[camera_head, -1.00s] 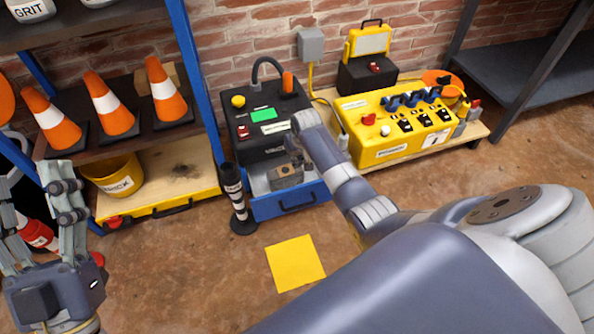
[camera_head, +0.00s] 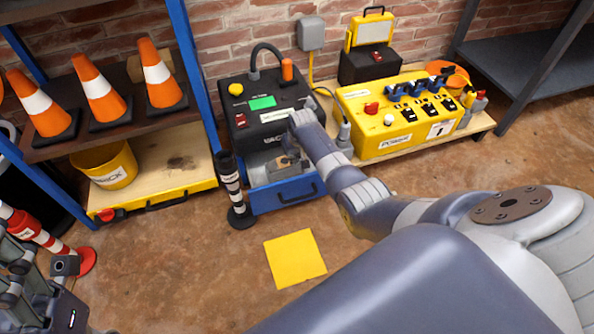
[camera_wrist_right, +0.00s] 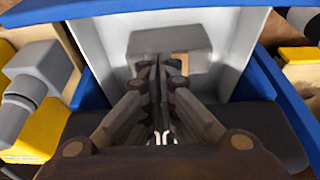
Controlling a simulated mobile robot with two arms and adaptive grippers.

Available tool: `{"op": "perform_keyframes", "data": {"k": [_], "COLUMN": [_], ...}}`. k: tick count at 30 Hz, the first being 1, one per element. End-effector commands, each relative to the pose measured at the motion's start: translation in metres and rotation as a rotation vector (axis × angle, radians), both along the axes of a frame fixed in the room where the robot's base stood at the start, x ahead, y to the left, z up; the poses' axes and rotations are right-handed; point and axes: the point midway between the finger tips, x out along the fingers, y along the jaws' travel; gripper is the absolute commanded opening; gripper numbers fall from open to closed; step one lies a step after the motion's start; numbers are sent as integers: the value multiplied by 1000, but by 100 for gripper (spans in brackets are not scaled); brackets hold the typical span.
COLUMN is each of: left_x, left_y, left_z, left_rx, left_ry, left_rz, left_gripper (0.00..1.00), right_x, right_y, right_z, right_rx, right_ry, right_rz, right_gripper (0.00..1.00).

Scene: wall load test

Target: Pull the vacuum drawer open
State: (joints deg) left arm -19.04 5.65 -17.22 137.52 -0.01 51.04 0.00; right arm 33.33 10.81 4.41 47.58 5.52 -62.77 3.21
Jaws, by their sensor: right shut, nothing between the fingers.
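The vacuum unit (camera_head: 262,92) is a black box with a yellow button, a green display and a hose, standing against the brick wall. The drawer's blue front edge also shows at the top of the right wrist view (camera_wrist_right: 160,10). My right gripper (camera_wrist_right: 158,68) is shut and empty, its fingertips over the drawer interior, in front of the grey block (camera_wrist_right: 192,45). My left gripper (camera_head: 40,268) is open, low at the left edge.
A black-and-white post (camera_head: 233,188) stands close to the drawer's left side. A yellow power box (camera_head: 400,125) sits on a pallet to the right. A shelf (camera_head: 130,132) with cones is at left. The floor around the yellow square (camera_head: 295,259) is clear.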

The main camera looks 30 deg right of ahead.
Motion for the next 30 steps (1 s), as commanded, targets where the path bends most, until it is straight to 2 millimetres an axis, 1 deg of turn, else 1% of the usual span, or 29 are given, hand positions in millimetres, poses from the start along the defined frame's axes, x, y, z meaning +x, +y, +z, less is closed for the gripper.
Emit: {"op": "perform_keyframes", "data": {"k": [1, 3, 5, 12, 17, 22, 30], "left_x": [0, 2, 3, 2, 3, 3, 3], "left_y": [0, -1, -1, -1, -1, -1, -1], "left_z": [-4, -3, 3, 2, 2, 2, 2], "left_rx": [0, 2, 2, 3, 3, 3, 3], "left_ry": [-26, -47, -40, -35, -35, -35, -35], "left_rz": [2, 2, 2, 3, 3, 3, 3], "left_gripper": [57, 57, 57, 57, 57, 57, 57], "right_x": [3, 7, 1, -20, -29, -33, -33], "right_y": [-1, -1, 0, 5, 7, 8, 8], "right_z": [-13, -23, -18, -17, -17, -16, -16], "right_rx": [0, 0, -1, 0, 0, 0, 0], "right_ry": [-1, -1, -1, -2, -2, -1, -1], "right_rz": [0, 0, 1, -1, -1, -1, -1], "right_gripper": [0, 0, 0, 0, 0, 0, 0]}}
